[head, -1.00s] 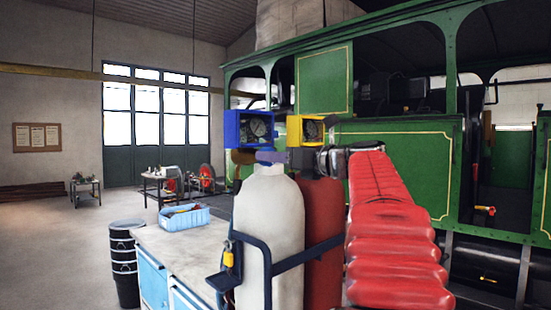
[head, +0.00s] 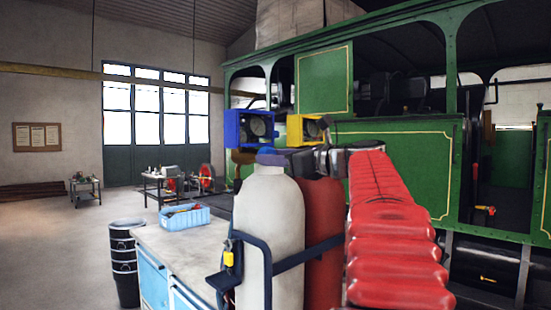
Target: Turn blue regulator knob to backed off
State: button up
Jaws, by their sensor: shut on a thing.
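A dull blue-violet knob (head: 271,158) shows just above the white gas cylinder (head: 270,225), below a blue gauge box (head: 243,129). My gripper (head: 288,157) reaches in from the right, on the end of my red-sleeved arm. Its dark jaws are at the knob's right side and look shut on it, though the contact is small and partly hidden. A yellow gauge box (head: 298,131) stands to the right, above the jaws and a dark red cylinder (head: 322,230). The knob's markings and the gauge needles are too small to read.
A brown part (head: 242,157) juts left of the knob. A dark rail (head: 310,254) crosses in front of both cylinders. A bench (head: 185,240) with a blue bin (head: 185,218) stands left. Open floor lies far left.

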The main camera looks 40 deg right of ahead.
jog(key=shift+a+f+n, duration=0.1)
jog(key=shift+f+n, duration=0.1)
jog(key=shift+n, duration=5)
jog(key=shift+f+n, duration=0.2)
jog(key=shift+n, duration=5)
jog(key=o, duration=1.1)
jog(key=shift+r, duration=0.2)
jog(key=shift+c, duration=0.2)
jog(key=shift+s, duration=0.1)
